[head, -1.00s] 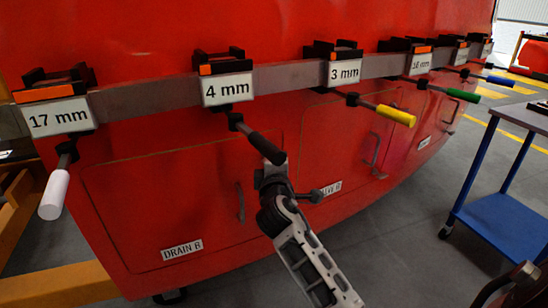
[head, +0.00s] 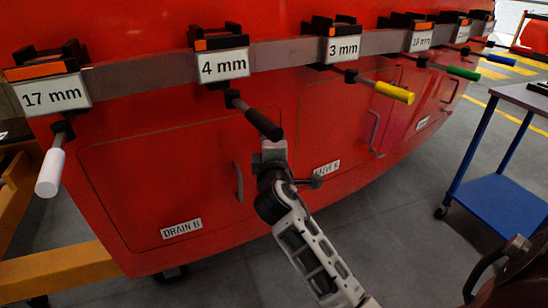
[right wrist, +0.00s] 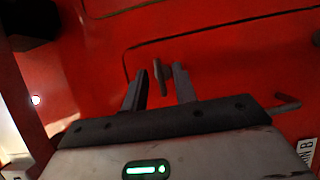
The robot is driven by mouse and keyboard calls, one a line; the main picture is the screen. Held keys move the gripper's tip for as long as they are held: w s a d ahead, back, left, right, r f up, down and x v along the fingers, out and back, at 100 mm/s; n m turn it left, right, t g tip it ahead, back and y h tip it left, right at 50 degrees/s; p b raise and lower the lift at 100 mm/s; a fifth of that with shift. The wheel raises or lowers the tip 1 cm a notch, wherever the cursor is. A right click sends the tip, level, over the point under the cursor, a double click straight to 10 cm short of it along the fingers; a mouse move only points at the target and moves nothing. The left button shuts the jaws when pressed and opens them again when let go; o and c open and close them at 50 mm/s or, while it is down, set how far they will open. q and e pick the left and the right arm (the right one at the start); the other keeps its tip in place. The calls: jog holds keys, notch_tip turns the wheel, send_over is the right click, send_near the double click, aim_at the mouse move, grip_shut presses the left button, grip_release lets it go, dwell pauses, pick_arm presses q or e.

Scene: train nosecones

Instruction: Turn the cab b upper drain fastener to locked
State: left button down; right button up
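In the right wrist view, a small grey fastener (right wrist: 159,76) with an upright-looking tab stands on the red drain panel (right wrist: 225,62), near the panel's outline. My right gripper (right wrist: 158,82) is open, with one finger on each side of the tab. I cannot tell whether either finger touches it. In the head view, the right gripper (head: 273,152) is at the panel's upper right corner, just below the 4 mm tool's black handle (head: 264,124); it hides the fastener there. The DRAIN B label (head: 181,228) is lower left. My left gripper is not in view.
Tools with white (head: 50,172), yellow (head: 394,92) and green (head: 463,73) handles jut from a grey rail (head: 285,51) above. A grey door handle (head: 239,183) is left of the gripper. A blue cart (head: 495,203) stands at right, with floor between.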

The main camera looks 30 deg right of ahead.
jog(key=v, duration=0.9)
jog(key=shift+s+b, duration=0.35)
jog(key=shift+s, duration=0.05)
jog(key=shift+a, duration=0.1)
jog(key=s+a+f+m+g+y, duration=0.2)
jog(key=s+a+f+m+y, duration=0.2)
jog(key=f, duration=0.6)
jog(key=s+a+f+m+g+y+p, duration=0.1)
jog(key=s+a+f+m+g+y, duration=0.1)
jog(key=s+a+f+m+y, duration=0.3)
jog(key=s+a+f+y, duration=0.4)
jog(key=s+a+f, duration=0.2)
jog(key=shift+s+m, duration=0.3)
jog(key=shift+s, duration=0.05)
